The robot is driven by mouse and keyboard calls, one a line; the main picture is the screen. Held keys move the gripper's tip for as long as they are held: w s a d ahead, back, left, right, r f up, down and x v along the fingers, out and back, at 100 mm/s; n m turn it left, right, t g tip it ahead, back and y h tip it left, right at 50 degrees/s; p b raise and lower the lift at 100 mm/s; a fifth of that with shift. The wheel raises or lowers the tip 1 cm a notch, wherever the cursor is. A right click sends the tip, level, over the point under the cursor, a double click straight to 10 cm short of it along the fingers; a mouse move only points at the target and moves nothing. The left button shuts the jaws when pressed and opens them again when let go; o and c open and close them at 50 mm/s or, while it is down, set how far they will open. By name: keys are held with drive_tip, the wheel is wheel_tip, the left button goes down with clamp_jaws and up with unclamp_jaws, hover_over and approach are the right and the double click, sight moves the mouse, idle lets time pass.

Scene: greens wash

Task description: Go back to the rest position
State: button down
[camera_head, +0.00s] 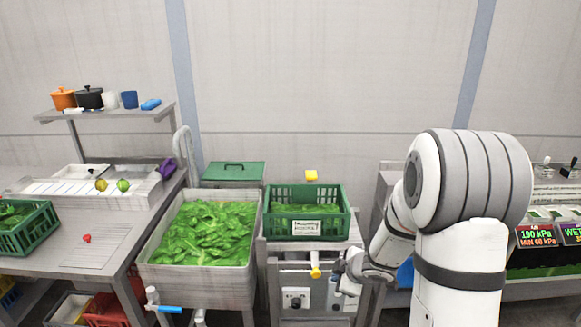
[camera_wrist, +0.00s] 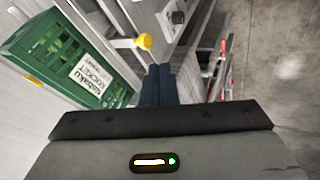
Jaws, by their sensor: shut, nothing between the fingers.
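My gripper (camera_head: 340,271) is at the end of my white and grey arm, right of the middle in the head view. It is in front of the stand under the green crate, close to a yellow knob (camera_head: 315,272). In the wrist view my gripper's dark fingers (camera_wrist: 158,72) are together with nothing between them. The yellow knob also shows in the wrist view (camera_wrist: 144,41), just beyond and left of the fingertips, and looks apart from them. No marker for the rest position shows.
A green crate (camera_head: 346,226) with a white label holds leaves on the stand. Left of it a sink (camera_head: 200,283) is full of leaves, with a blue-handled tap (camera_head: 168,309) at its front. A panel with displays (camera_head: 537,236) is at the right. Grey floor (camera_wrist: 285,60) is open at right.

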drive_tip(key=s+d+r+m+h, duration=0.3)
drive_tip(key=s+r+m, duration=0.1)
drive_tip(key=r, duration=0.3)
drive_tip(key=s+d+r+m+h, duration=0.3)
drive_tip(key=s+r+m, duration=0.1)
drive_tip(key=r, duration=0.3)
drive_tip(key=s+a+r+m+g+y, duration=0.1)
drive_tip(key=s+a+m, duration=0.2)
drive_tip(key=s, duration=0.5)
drive_tip(key=s+a+r+m+g+y, duration=0.1)
drive_tip(key=s+a+r+m+g, duration=0.1)
drive_tip(key=s, duration=0.7)
drive_tip(key=shift+s+a+r+m+y, duration=0.2)
drive_tip(key=shift+a+r+m+y, duration=0.15)
drive_tip(key=shift+a+m, duration=0.6)
drive_tip(key=c, duration=2.2)
unclamp_jaws()
drive_tip(key=shift+a, duration=0.15)
